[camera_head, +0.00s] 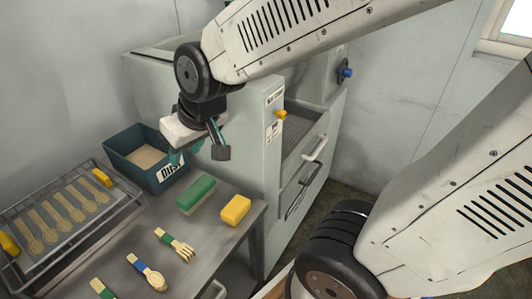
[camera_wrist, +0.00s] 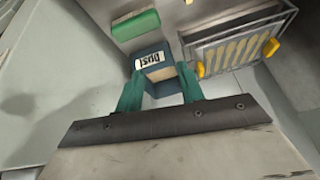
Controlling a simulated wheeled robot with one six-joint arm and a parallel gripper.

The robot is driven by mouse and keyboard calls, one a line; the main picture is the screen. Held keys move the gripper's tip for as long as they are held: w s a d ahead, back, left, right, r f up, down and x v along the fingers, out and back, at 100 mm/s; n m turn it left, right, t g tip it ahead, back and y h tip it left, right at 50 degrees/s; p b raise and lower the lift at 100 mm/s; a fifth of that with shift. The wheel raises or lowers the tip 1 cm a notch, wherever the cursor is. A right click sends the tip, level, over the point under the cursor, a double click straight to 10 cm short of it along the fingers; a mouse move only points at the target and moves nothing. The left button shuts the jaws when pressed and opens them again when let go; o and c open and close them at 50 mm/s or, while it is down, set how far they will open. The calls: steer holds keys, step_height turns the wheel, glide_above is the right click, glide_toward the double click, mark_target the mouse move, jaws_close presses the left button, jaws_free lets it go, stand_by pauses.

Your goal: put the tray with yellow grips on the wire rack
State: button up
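The tray with yellow grips (camera_head: 103,178) is at the left end of the metal table and carries several pale wooden spoon blanks. It also shows at the upper right of the wrist view (camera_wrist: 271,47). The wire rack (camera_head: 128,207) shows around the tray's edges, and the tray appears to sit on it. Whether it is fully seated I cannot tell. My gripper (camera_head: 197,145) is in the air above the back of the table, to the right of the tray and apart from it. Its teal fingers (camera_wrist: 160,92) are spread with nothing held between them.
A green block (camera_head: 196,194), a yellow block (camera_head: 235,210) and several painted utensils (camera_head: 178,246) lie on the table. A grey press cabinet (camera_head: 230,125) stands at the back right.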

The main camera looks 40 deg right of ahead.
steer(key=s+d+r+m+g+h, duration=0.1)
steer(key=s+d+r+g, duration=0.1)
steer(key=s, duration=0.6)
steer(key=s+d+r+g, duration=0.2)
steer(key=s+d, duration=0.3)
steer(key=s, duration=0.2)
steer(key=shift+s+d+m+h, duration=0.2)
steer(key=shift+s+m+h, duration=0.15)
steer(key=shift+m+h, duration=0.05)
